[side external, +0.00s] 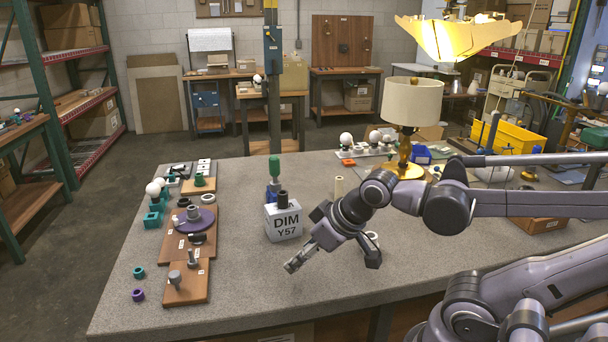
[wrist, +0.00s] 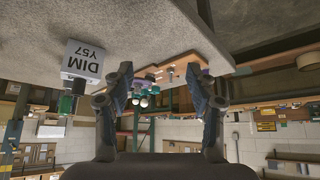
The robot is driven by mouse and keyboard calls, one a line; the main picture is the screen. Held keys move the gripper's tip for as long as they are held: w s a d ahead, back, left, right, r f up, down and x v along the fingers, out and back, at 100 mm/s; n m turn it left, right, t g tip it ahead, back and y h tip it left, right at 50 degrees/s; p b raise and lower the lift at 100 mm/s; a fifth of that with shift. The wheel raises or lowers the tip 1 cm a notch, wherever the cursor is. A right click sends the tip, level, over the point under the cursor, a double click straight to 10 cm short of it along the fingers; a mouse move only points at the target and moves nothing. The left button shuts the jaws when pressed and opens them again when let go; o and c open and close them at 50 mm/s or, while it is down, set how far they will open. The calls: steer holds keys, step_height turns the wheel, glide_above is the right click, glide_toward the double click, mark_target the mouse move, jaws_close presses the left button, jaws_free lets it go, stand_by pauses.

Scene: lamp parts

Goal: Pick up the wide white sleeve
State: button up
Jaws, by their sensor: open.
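My gripper (side external: 333,262) is open and empty above the front middle of the grey table. Its two spread fingers also frame the wrist view (wrist: 159,76), with nothing between them but background. Another white ring (side external: 208,198) lies near the left boards. I cannot tell for certain which of these is the wide white sleeve. No white sleeve shows clearly in the wrist view.
A white box marked DIM Y57 (side external: 283,221) stands left of the gripper, also in the wrist view (wrist: 82,60). Wooden boards (side external: 188,245) with parts lie at the left. The table's front middle (side external: 240,285) is clear.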

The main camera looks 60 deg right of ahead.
steer(key=w+d+m+g+h, duration=0.2)
steer(key=w+d+m+g, duration=0.3)
steer(key=d, duration=0.8)
steer(key=w+d+m+h, duration=0.1)
steer(key=w+d+m, duration=0.1)
steer(key=d+m, duration=0.75)
steer(key=shift+m+g, duration=0.65)
steer(key=shift+g, duration=0.15)
steer(key=d+f, duration=0.3)
steer(key=d, duration=0.1)
steer(key=d+f, duration=0.3)
steer(key=d, duration=0.1)
steer(key=s+d+f, duration=0.1)
steer(key=d+f, duration=0.2)
steer(key=d, duration=0.2)
steer(key=shift+s+f, duration=0.1)
steer(key=shift+f, duration=0.3)
steer(key=shift+d+x, duration=0.15)
steer(key=shift+x, duration=1.15)
steer(key=shift+d+x, duration=0.2)
steer(key=shift+x, duration=1.05)
steer(key=shift+s, duration=0.2)
steer(key=c, duration=1.1)
